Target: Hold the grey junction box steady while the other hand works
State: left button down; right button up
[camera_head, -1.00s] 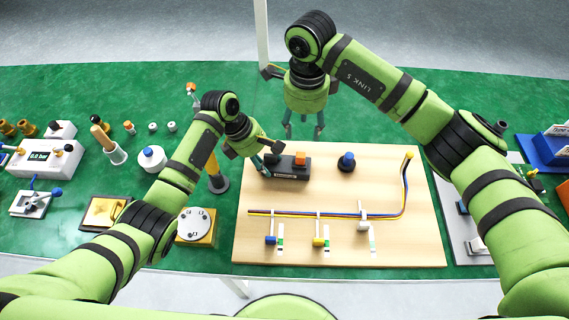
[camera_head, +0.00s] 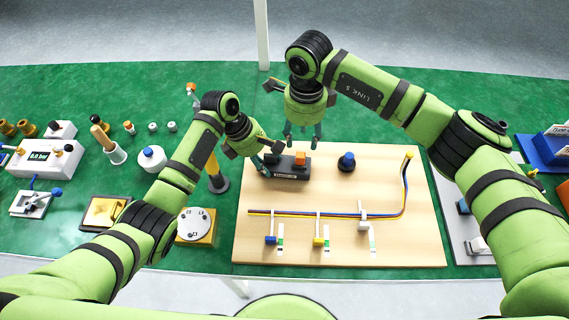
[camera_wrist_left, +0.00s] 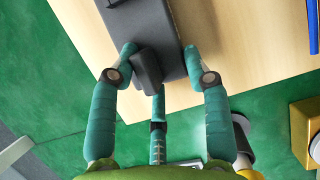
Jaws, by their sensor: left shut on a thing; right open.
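The grey junction box (camera_head: 292,173) is a dark oblong box with an orange part on top, lying on the wooden board's back left area. Its grey body also shows in the left wrist view (camera_wrist_left: 150,28). My left gripper (camera_head: 267,159) is at the box's left end. In the left wrist view, my left gripper (camera_wrist_left: 158,62) has its teal fingers shut on the dark block at that end. My right gripper (camera_head: 303,137) is open and empty, its fingertips pointing down just behind the box in the picture. Whether they touch anything cannot be told.
The wooden board (camera_head: 300,210) carries a cable bundle (camera_head: 330,213) with clips and a blue-topped knob (camera_head: 347,161). A yellow-and-black upright tool (camera_head: 216,178) stands close left of the board. Several parts crowd the left.

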aim_at(301, 156)
notch_tip(301, 156, down, 9)
jog(key=shift+r, duration=0.2)
dwell(0.4)
grip_shut()
